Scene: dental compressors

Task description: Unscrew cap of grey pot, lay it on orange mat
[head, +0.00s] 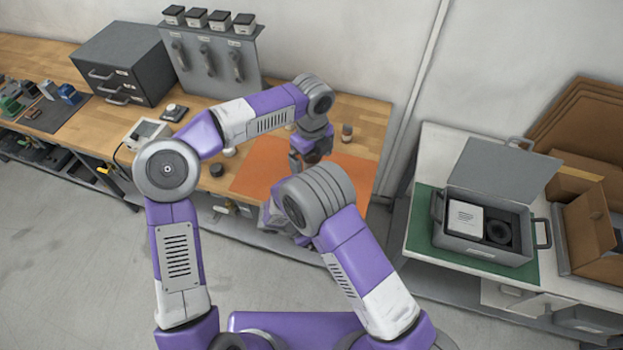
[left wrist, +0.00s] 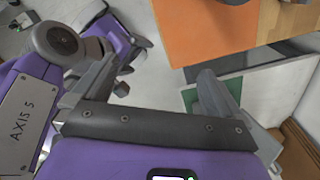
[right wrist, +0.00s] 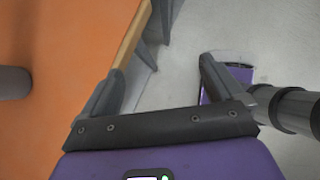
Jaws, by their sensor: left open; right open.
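The orange mat (head: 259,178) lies at the right end of the wooden bench, partly hidden by my arms. It also shows in the left wrist view (left wrist: 205,30) and the right wrist view (right wrist: 60,70). A grey rounded object (right wrist: 14,82), cut off by the left edge of the right wrist view, stands over the mat; I cannot tell if it is the grey pot or see a cap. My left gripper (head: 308,158) is above the mat, open and empty (left wrist: 158,72). My right gripper (right wrist: 160,66) is open and empty beside the bench's front edge, mostly hidden by its arm in the head view.
Small jars (head: 217,169) and a dark jar (head: 347,131) stand around the mat. A grey drawer cabinet (head: 120,62) and tool panel (head: 215,62) are behind. A side table at right holds an open grey case (head: 480,254) and cardboard boxes (head: 582,230).

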